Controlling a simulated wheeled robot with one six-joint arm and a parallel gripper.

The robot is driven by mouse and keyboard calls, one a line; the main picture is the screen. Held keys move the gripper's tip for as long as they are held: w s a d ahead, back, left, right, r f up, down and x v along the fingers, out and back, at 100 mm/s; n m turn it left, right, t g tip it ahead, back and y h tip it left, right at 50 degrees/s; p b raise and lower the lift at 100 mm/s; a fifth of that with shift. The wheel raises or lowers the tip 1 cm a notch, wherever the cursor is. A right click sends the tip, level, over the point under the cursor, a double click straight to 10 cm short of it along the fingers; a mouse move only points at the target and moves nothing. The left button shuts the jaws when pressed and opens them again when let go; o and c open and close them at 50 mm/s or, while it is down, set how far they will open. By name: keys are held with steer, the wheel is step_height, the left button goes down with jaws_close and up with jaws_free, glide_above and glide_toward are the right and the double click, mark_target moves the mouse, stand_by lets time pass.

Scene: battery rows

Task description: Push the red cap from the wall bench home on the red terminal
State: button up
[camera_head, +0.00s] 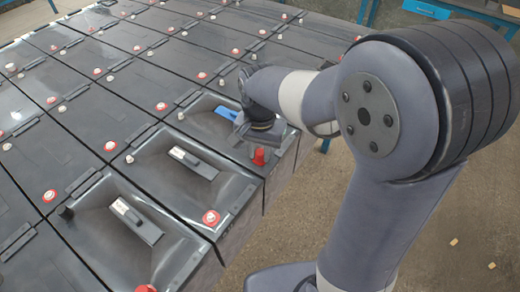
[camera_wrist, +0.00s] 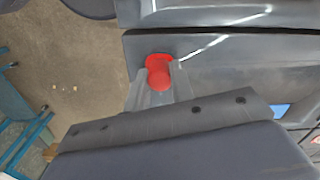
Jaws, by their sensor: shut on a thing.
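The red cap (camera_head: 259,157) is held in my gripper (camera_head: 254,147) at the right-hand corner of a grey battery by the edge of the rows. In the wrist view the cap (camera_wrist: 158,79) is a rounded red shape between the two grey fingers of my gripper (camera_wrist: 160,84). A flatter red part (camera_wrist: 155,60) shows just behind it. I cannot tell whether this is the red terminal or part of the cap, nor how far the cap is seated. The battery top (camera_wrist: 235,70) lies around and beyond it.
Neighbouring batteries carry red-ringed terminals, such as one nearer the camera (camera_head: 211,217), and raised handles (camera_head: 193,162). A blue piece (camera_head: 227,113) lies on the held cap's battery. Open floor (camera_head: 455,215) is at the right; a blue-framed bench (camera_head: 428,9) stands behind.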

steer(key=o, duration=1)
steer(key=shift+o, duration=0.6)
steer(key=o, duration=0.4)
steer(key=shift+r+p, duration=3)
steer(key=shift+r, duration=0.5)
